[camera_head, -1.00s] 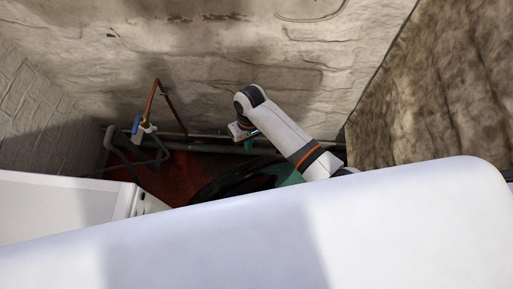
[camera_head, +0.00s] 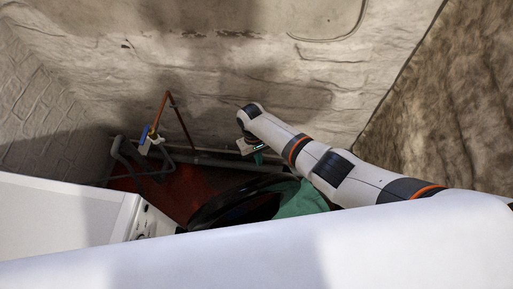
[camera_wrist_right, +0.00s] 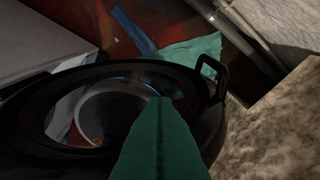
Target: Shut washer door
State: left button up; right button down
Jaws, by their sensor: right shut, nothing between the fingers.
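The washer (camera_head: 62,212) is a white box at the left of the head view, with a control panel on its right edge. Its round door (camera_head: 208,210) has a black rim and stands open to the right of the washer. In the wrist view the door (camera_wrist_right: 90,150) shows its glass, with a black handle (camera_wrist_right: 212,75) on its rim. My right gripper (camera_head: 257,157) is beyond the door in the head view; its green fingers (camera_wrist_right: 160,99) are shut and empty, and overlap the door in the wrist view. I cannot tell whether they touch it. My left gripper is out of view.
A green cloth-like thing (camera_head: 302,200) lies beside the door. A copper pipe with a blue tap (camera_head: 145,133) and grey pipes run along the back wall (camera_head: 220,80). A blue strip (camera_wrist_right: 133,30) lies on the red floor. A brown wall (camera_head: 450,110) closes the right side.

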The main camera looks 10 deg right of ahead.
pick_arm(q)
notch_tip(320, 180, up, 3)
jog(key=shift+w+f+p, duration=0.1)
jog(key=shift+p, duration=0.65)
pick_arm(e)
jog(key=s, duration=0.2)
jog(key=s+d, duration=0.1)
jog(key=shift+s+r, duration=0.2)
jog(key=shift+r, duration=0.05)
jog(key=shift+d, duration=0.1)
